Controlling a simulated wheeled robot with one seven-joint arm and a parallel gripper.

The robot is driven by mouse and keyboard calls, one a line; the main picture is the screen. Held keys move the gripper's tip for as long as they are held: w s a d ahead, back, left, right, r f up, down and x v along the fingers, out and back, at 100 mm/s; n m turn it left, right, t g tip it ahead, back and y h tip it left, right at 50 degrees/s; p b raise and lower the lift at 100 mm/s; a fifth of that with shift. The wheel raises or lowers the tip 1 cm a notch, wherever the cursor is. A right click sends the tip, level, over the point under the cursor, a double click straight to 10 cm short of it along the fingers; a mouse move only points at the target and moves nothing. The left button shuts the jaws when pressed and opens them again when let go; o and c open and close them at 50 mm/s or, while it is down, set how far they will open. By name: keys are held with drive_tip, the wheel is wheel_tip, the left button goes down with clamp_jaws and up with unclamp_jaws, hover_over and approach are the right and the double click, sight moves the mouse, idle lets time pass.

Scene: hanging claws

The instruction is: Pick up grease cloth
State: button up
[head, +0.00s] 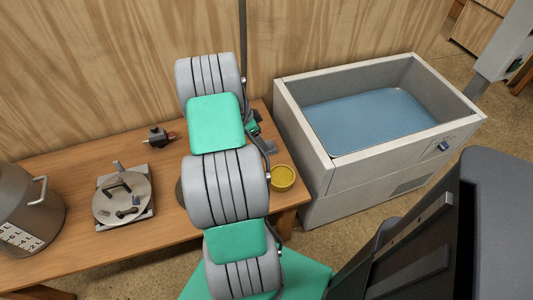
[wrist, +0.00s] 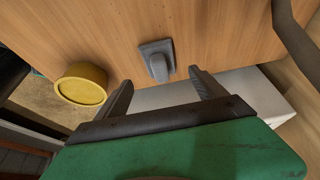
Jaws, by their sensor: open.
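A small grey object (wrist: 157,60) lies on the wooden bench, with a flat square part and a raised narrow part. It is the only cloth-like thing I can pick out, but I cannot tell for sure that it is the grease cloth. In the head view it shows (head: 268,147) just right of my arm, near the bench's right end. My gripper (wrist: 161,80) is open and empty. In the wrist view, the grey object appears between and just beyond its two fingertips, with no visible contact. In the head view my arm hides most of the gripper.
A yellow round container (head: 283,177) stands close to the grey object at the bench's (head: 80,165) right end. A grey basin with a blue interior (head: 370,115) adjoins on the right. A round metal device (head: 122,198), small motor-like part (head: 158,137) and metal pot (head: 30,210) stand left.

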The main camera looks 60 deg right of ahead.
sight(267, 142)
drive_tip(key=x, duration=0.6)
drive_tip(key=shift+s+d+f+b, duration=0.15)
drive_tip(key=shift+d+f+b, duration=0.05)
drive_tip(key=shift+f+b, duration=0.15)
drive_tip(key=c, duration=1.5)
drive_tip(key=shift+r, duration=0.15)
drive_tip(key=shift+r, duration=0.25)
wheel_tip(267, 142, up, 3)
drive_tip(key=shift+f+p, duration=0.15)
drive_tip(key=shift+p, duration=0.15)
drive_tip(key=w+a+r, duration=0.1)
drive_tip(key=a+r, duration=0.2)
drive_tip(key=a, duration=0.1)
drive_tip(key=w+a+r+p, duration=0.1)
drive_tip(key=w+a+r, duration=0.1)
drive_tip(key=a, duration=0.3)
drive_tip(key=w+a+r, duration=0.1)
drive_tip(key=a+r, duration=0.3)
drive_tip(key=shift+w+a+r, duration=0.2)
drive_tip(key=shift+w+r, duration=0.1)
drive_tip(key=shift+w, duration=0.05)
